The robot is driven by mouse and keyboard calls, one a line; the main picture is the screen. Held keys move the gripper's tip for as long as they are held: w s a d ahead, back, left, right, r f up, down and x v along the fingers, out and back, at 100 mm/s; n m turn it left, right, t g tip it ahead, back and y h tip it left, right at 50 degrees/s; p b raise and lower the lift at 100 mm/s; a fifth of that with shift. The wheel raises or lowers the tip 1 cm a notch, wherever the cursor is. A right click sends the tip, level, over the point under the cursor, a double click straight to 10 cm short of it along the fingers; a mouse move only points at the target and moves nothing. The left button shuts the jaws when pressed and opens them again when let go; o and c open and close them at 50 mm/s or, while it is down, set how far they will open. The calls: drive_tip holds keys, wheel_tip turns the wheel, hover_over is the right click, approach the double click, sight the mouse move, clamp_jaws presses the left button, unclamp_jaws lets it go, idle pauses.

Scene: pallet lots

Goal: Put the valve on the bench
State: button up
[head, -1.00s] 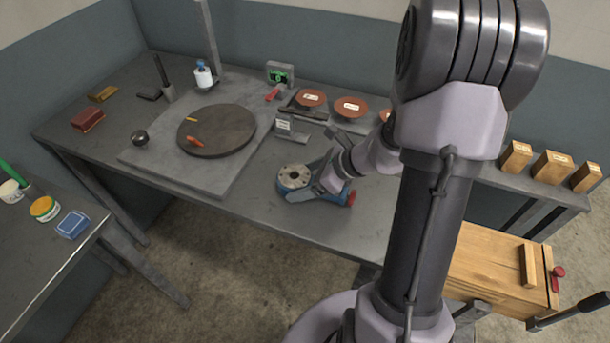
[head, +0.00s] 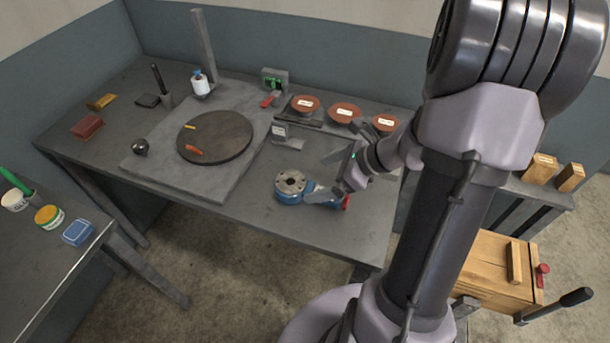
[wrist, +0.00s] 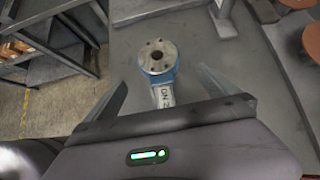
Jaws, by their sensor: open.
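The valve (head: 291,185) lies on the grey bench (head: 250,214) near its front edge. It has a blue body, a round pale flange with bolt holes, and a red part at its right end. My gripper (head: 330,177) is open at the valve's right side, its fingers apart from each other. In the wrist view the valve (wrist: 158,62) lies ahead between the open fingers (wrist: 160,92), flange outward, with a white label on its body. The fingers do not grip it. Part of the valve's right end is hidden behind my gripper.
A stone plate with a dark round disc (head: 215,138) is left of the valve. A small metal block (head: 287,136) stands behind it, near reddish dishes (head: 344,113). Bare bench lies in front and left of the valve.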

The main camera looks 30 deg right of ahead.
drive_tip(key=shift+n, duration=0.4)
drive_tip(key=r, duration=0.1)
drive_tip(key=s+r, duration=0.1)
drive_tip(key=s+r+p, duration=0.1)
drive_tip(key=shift+d+r, duration=0.25)
drive_tip(key=shift+d, duration=0.1)
drive_tip(key=s+a+r+n+h, duration=0.1)
drive_tip(key=s+a+r+n, duration=0.2)
drive_tip(key=a+r+n, duration=0.2)
drive_tip(key=s+a+r+n+h, duration=0.1)
drive_tip(key=s+a+r+n, duration=0.3)
drive_tip(key=a+n, duration=0.4)
drive_tip(key=s+a+r+n+g+h, duration=0.1)
drive_tip(key=s+a+r+n, duration=0.2)
drive_tip(key=n, duration=0.7)
drive_tip(key=a+r, duration=0.2)
drive_tip(key=a, duration=0.2)
drive_tip(key=shift+s+a+r+h, duration=0.25)
drive_tip(key=shift+s+r+h, duration=0.05)
drive_tip(key=shift+s+r, duration=0.1)
